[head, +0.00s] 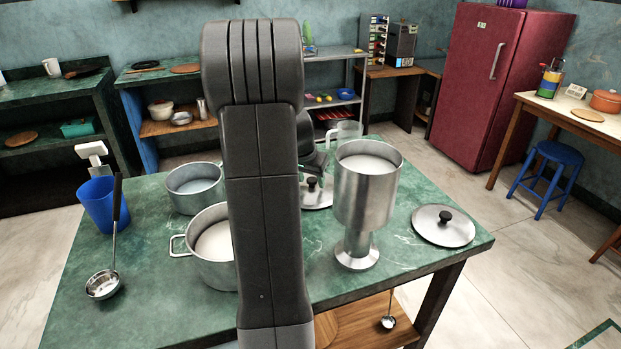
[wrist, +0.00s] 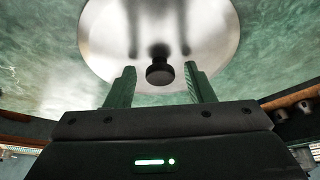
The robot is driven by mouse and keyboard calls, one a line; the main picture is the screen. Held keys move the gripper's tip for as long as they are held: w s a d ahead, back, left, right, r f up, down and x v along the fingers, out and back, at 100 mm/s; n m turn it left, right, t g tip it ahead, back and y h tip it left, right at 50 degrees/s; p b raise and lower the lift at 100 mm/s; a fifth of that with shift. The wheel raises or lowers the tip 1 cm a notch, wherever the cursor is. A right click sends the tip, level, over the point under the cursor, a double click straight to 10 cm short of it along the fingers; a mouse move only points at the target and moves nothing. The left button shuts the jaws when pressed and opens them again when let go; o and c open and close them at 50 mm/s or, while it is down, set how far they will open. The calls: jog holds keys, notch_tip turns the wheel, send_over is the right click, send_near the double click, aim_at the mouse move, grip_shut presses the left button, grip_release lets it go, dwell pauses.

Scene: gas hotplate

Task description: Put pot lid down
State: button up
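A round steel pot lid with a black knob (wrist: 160,72) lies flat on the green table, its steel surface (wrist: 105,40) filling the top of the wrist view. My gripper (wrist: 159,68) is open, with its two green fingers apart and the knob between their tips; I see gaps on both sides. In the head view this lid (head: 318,199) is partly hidden behind my arm. A second steel lid (head: 430,231) with a black knob lies flat near the table's right corner.
A tall steel vessel (head: 365,200) stands between the two lids. Two pots, a nearer one (head: 212,262) and a farther one (head: 194,190), stand left of my arm. A ladle (head: 103,285) and blue cup (head: 103,205) are at far left. The green table's (head: 150,270) front left is clear.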

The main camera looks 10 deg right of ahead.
jog(key=shift+a+r, duration=0.1)
jog(key=shift+r, duration=0.4)
jog(key=p+v, duration=0.1)
jog(key=v, duration=1)
